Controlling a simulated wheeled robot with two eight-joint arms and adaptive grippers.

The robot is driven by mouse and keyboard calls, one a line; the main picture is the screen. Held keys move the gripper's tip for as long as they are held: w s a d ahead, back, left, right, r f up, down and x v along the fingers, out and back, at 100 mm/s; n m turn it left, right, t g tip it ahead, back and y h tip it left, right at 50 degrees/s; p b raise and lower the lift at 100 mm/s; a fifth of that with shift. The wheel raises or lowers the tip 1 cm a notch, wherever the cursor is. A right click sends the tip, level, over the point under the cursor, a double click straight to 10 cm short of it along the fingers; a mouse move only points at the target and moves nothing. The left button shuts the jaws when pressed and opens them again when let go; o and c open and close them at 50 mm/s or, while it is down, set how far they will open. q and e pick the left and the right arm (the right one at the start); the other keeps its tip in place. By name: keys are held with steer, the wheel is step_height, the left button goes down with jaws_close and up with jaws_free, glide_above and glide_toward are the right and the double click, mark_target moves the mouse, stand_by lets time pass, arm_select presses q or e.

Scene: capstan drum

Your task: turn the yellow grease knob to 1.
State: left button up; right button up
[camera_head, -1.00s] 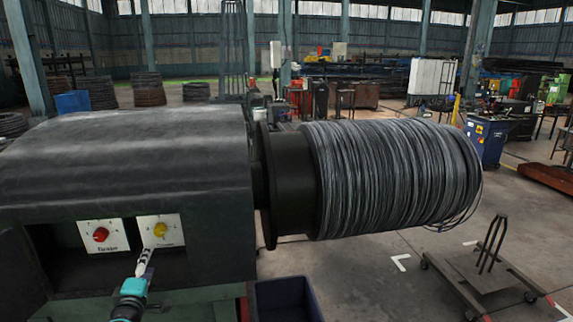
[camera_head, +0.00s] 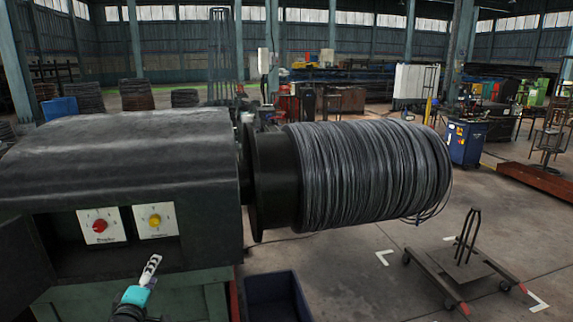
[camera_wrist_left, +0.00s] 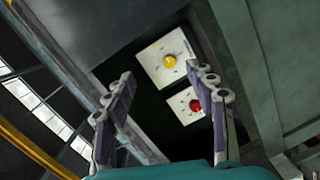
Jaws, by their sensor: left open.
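The yellow grease knob (camera_head: 155,221) sits on a white plate in the recess of the dark machine housing; its pointer position is too small to read. In the left wrist view the knob (camera_wrist_left: 169,61) shows beyond the fingertips. My left gripper (camera_head: 152,264) is below the yellow knob, apart from it. In the left wrist view my left gripper (camera_wrist_left: 160,80) is open with nothing between its fingers. My right gripper is not in view.
A red knob (camera_head: 100,226) on its own white plate is just left of the yellow one. The large wire-wound drum (camera_head: 370,175) stands right of the housing. A dark blue bin (camera_head: 277,297) stands below the drum.

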arm_select(q)
steer(key=s+d+f+m+g+h, duration=0.1)
steer(key=s+d+m+g+h, duration=0.1)
steer(key=s+d+m, duration=0.45)
steer(key=s+d+f+m+g+h, duration=0.1)
steer(key=s+d+m+g+h, duration=0.15)
steer(key=d, duration=0.75)
steer(key=s+d+f+m+g+y, duration=0.1)
steer(key=s+f+m+g, duration=0.1)
steer(key=s, duration=0.7)
steer(key=s+d+f+m+g+y, duration=0.1)
steer(key=s+f+m+g, duration=0.2)
steer(key=s, duration=0.6)
step_height(320, 180, down, 2)
steer(key=shift+s+d+f+m, duration=0.15)
steer(key=shift+m, duration=0.65)
steer(key=shift+y, duration=0.25)
